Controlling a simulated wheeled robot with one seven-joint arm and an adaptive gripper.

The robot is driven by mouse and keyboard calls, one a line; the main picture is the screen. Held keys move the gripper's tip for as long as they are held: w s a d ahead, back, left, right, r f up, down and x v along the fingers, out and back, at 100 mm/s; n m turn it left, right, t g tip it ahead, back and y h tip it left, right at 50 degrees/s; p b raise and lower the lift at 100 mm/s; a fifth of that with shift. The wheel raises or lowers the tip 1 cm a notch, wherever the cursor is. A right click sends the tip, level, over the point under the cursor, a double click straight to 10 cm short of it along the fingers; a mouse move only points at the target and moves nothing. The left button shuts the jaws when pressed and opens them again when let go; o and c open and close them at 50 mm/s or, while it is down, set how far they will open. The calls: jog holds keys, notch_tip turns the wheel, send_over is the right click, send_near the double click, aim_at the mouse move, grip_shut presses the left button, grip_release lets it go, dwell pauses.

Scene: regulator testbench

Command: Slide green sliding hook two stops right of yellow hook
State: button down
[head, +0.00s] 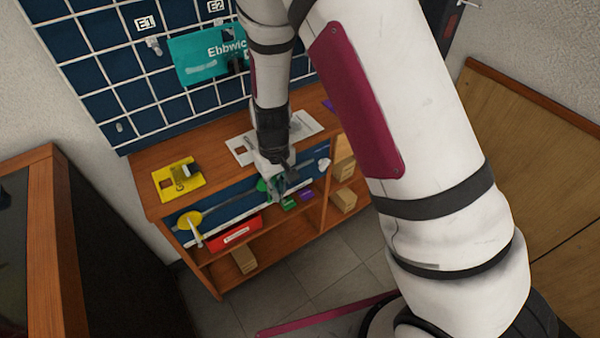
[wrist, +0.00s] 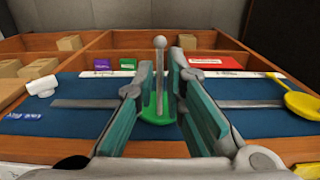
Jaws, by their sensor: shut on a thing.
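The green sliding hook (head: 262,185) sits on the rail of the blue front board. In the wrist view its green base (wrist: 155,121) and grey ball-tipped stem show between my fingers. My gripper (head: 274,184) is shut on the green hook; its two teal-lined fingers (wrist: 162,85) stand either side of the stem. The yellow hook (head: 190,222) is at the left part of the rail in the head view, and on the right in the wrist view (wrist: 300,101). My gripper partly hides the green hook in the head view.
A white hook (head: 324,165) is at the rail's right end in the head view, and at the left in the wrist view (wrist: 42,87). A red box (head: 235,234) and cardboard boxes (head: 244,260) lie in the shelves below. A yellow plate (head: 168,187) lies on the bench top.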

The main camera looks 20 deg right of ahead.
jog(key=shift+s+a+p, duration=0.15)
jog(key=shift+s+a, duration=0.1)
jog(key=shift+a, duration=0.6)
jog(key=shift+s+a+p, duration=0.15)
jog(key=shift+s+a, duration=0.15)
jog(key=shift+a, duration=0.6)
jog(key=shift+s+a+p, duration=0.15)
jog(key=shift+s+a, duration=0.1)
jog(key=shift+a, duration=0.6)
jog(key=c, duration=1.6)
grip_release()
jog(key=shift+c, duration=0.2)
notch_tip(320, 180, up, 12)
